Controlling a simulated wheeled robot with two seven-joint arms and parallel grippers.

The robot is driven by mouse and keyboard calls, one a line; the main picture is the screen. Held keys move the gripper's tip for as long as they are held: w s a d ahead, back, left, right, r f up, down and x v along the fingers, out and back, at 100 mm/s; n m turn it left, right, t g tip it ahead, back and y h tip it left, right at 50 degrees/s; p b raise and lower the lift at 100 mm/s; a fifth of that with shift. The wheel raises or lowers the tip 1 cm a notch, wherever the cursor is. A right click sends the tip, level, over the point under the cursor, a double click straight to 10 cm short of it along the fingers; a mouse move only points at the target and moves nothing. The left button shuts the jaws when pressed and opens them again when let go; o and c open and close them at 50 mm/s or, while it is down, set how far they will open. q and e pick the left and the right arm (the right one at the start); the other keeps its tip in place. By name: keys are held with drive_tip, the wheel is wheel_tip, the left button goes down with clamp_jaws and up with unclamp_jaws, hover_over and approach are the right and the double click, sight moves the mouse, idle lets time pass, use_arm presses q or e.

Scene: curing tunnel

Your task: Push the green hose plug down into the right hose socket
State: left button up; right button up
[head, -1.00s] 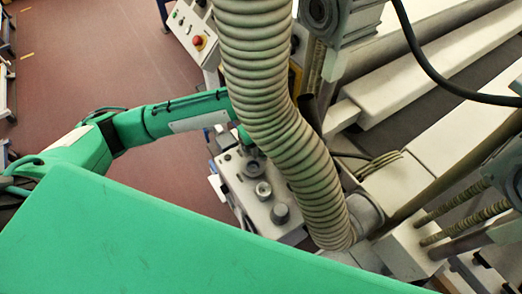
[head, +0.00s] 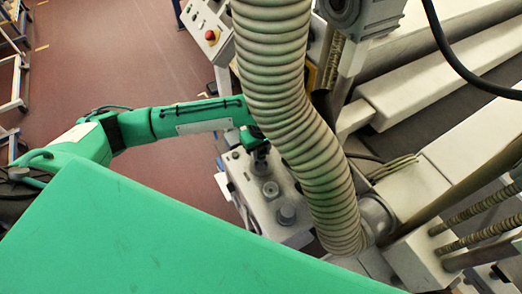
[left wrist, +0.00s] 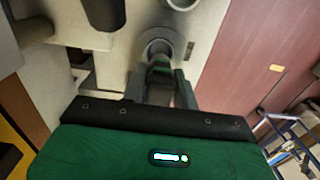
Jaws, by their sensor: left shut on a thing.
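The pale grey socket block (head: 243,187) stands below the bent duct in the head view. One round socket (head: 270,189) shows on its top, with a grey round fitting (head: 287,214) nearer me. My left gripper (head: 259,160) is over the far part of the block, partly hidden by the duct. In the left wrist view, my left gripper (left wrist: 160,76) is shut on a small dark green piece, the green hose plug (left wrist: 160,62), right beside a ringed socket (left wrist: 157,46). I cannot tell whether the plug has entered it. My right gripper is out of view.
A large ribbed duct (head: 290,110) hangs close beside my left gripper. A control box with a red button (head: 210,35) stands behind. Machine beams fill the right side. The red-brown floor (head: 110,60) at left is open.

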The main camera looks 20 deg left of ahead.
use_arm(q)
drive_tip(key=shift+f+b, duration=1.2)
drive_tip(key=shift+b, duration=0.1)
drive_tip(key=shift+f, duration=0.95)
drive_tip(key=shift+f+p, duration=0.35)
drive_tip(key=shift+p, duration=0.05)
drive_tip(key=o, duration=1.1)
